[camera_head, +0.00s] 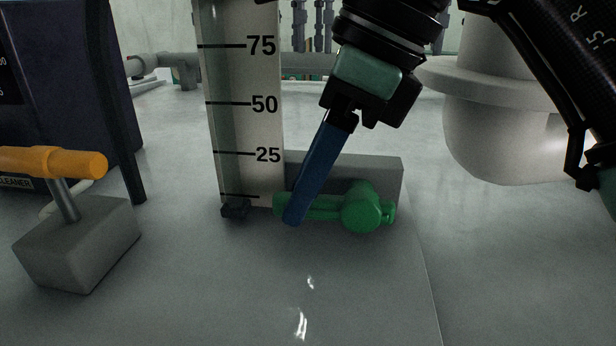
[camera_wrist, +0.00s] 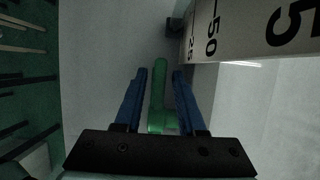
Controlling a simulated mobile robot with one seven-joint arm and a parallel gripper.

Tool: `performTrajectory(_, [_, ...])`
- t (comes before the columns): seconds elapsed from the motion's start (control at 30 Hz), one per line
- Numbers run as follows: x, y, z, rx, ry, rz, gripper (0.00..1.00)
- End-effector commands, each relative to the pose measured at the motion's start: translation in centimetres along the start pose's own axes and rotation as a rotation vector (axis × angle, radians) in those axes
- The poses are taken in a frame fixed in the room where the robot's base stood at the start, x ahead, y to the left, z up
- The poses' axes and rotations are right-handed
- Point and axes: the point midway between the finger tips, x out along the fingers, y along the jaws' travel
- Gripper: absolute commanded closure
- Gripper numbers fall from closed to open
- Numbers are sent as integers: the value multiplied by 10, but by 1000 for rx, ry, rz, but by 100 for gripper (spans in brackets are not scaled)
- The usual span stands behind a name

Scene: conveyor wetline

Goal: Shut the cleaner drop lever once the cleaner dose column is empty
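A green lever (camera_head: 362,208) lies level in front of a low grey block (camera_head: 388,168), its handle pointing left from a round pivot. It also shows in the wrist view (camera_wrist: 158,88). My gripper (camera_head: 297,217) reaches down over the handle. In the wrist view its two blue fingers (camera_wrist: 158,78) stand on either side of the handle, with a gap on both sides. The dose column (camera_head: 262,128) stands upright behind and left of the lever, with marks 25, 50 and 75. I cannot make out a liquid level in its narrow strip (camera_head: 222,130).
An orange-handled lever (camera_head: 60,162) stands on a grey block (camera_head: 78,243) at the left. A dark blue box (camera_head: 75,90) labelled CLEANER is behind it. A large pale rounded vessel (camera_head: 500,130) is at the right. The front surface is clear.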

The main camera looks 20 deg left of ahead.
Motion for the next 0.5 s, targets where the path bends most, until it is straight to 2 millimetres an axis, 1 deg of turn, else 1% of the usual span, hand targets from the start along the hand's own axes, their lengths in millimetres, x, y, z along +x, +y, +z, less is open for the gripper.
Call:
performTrajectory(0.03, [0,0,0,0,0,0,72])
performTrajectory(0.1, [0,0,0,0,0,0,84])
performTrajectory(0.2, [0,0,0,0,0,0,100])
performTrajectory(0.5, [0,0,1,0,-1,-1,100])
